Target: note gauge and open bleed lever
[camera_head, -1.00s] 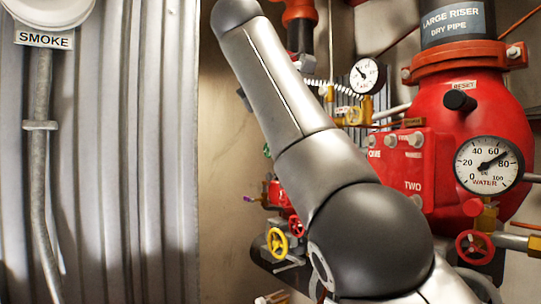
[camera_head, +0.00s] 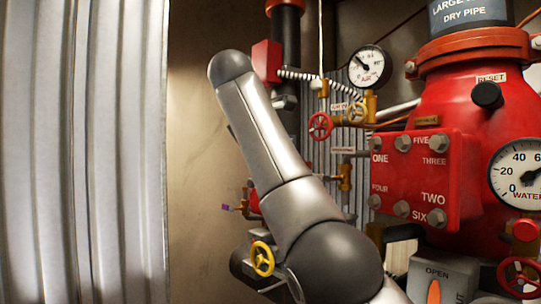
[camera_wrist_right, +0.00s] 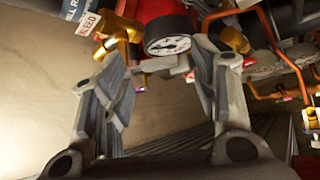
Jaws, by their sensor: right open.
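In the head view a white air gauge (camera_head: 369,67) stands at upper centre, its needle pointing to the upper left. A larger water gauge (camera_head: 517,174) is cut by the right edge. My right gripper (camera_wrist_right: 158,66) is open and empty in the right wrist view. Beyond its fingers are a dial gauge (camera_wrist_right: 168,44) and a brass fitting (camera_wrist_right: 121,34). A red-lettered tag (camera_wrist_right: 88,22), partly cut off, hangs beside that fitting. I cannot tell which part is the bleed lever. My right arm crosses the head view and hides piping; neither gripper shows there.
A red numbered panel (camera_head: 410,176) fronts the large red riser. A red handwheel (camera_head: 320,126) and a yellow handwheel (camera_head: 262,258) flank my arm. An orange handle (camera_head: 434,292) sits under an OPEN label. The corrugated wall (camera_head: 80,150) at left is unobstructed.

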